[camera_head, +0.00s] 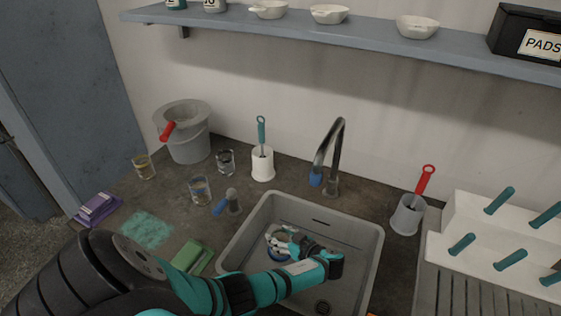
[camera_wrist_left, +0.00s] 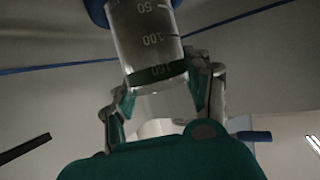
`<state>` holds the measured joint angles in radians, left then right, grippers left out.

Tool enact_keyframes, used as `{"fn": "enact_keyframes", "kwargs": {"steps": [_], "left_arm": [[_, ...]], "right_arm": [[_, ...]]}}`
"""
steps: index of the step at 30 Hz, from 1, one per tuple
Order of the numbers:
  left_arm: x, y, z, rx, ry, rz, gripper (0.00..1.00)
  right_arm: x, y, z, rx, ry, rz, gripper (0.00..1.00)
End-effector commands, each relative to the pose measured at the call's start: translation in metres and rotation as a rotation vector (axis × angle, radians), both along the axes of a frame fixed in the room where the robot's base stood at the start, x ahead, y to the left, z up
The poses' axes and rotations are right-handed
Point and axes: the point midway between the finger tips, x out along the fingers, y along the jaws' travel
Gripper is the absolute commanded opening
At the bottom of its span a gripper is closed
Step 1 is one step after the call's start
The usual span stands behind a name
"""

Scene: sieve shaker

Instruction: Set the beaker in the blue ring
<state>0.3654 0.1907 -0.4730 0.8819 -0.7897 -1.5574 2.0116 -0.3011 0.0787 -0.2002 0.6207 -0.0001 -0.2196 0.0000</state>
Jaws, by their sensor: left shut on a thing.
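The beaker (camera_wrist_left: 150,45) is clear, with a dark green band and printed graduations. In the left wrist view it sits between the fingers of my left gripper (camera_wrist_left: 165,100), which is shut on it. A blue ring (camera_wrist_left: 97,12) shows at the beaker's far end, cut by the picture's top edge. The ring appears around or just beyond that end; I cannot tell whether the beaker is seated in it. In the head view my left gripper (camera_head: 287,244) is low inside the grey sink (camera_head: 375,240) and mostly hides the beaker and a patch of blue. My right gripper is out of view.
A tap (camera_head: 332,160) with a blue tip stands behind the sink. A bucket (camera_head: 188,135), several glasses, a brush holder (camera_head: 262,164) and a green sponge (camera_head: 192,257) are left of it. A red-handled brush (camera_head: 425,180) in a cup and a pegged rack (camera_head: 480,235) stand right.

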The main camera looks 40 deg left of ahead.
Motion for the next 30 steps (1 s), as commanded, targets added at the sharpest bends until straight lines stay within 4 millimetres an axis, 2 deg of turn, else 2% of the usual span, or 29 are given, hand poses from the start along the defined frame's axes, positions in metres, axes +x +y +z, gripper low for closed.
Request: {"fn": "enact_keyframes", "kwargs": {"steps": [8, 9, 14, 24, 30], "left_arm": [[0.000, 0.000, -0.003, 0.000, 0.000, 0.000, 0.13], [0.000, 0.000, -0.002, -0.001, 0.000, 0.000, 0.53], [0.000, 0.000, -0.001, 0.000, 0.000, 0.000, 0.73], [0.000, 0.000, 0.003, 0.000, 0.000, 0.000, 0.73], [-0.002, -0.031, 0.011, -0.005, -0.003, -0.003, 0.73]], "right_arm": [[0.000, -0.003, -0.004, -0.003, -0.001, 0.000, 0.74], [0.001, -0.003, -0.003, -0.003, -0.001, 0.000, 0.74], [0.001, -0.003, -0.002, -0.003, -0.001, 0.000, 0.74], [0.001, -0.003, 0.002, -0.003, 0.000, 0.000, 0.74], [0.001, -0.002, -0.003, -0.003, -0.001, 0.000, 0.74]]}}
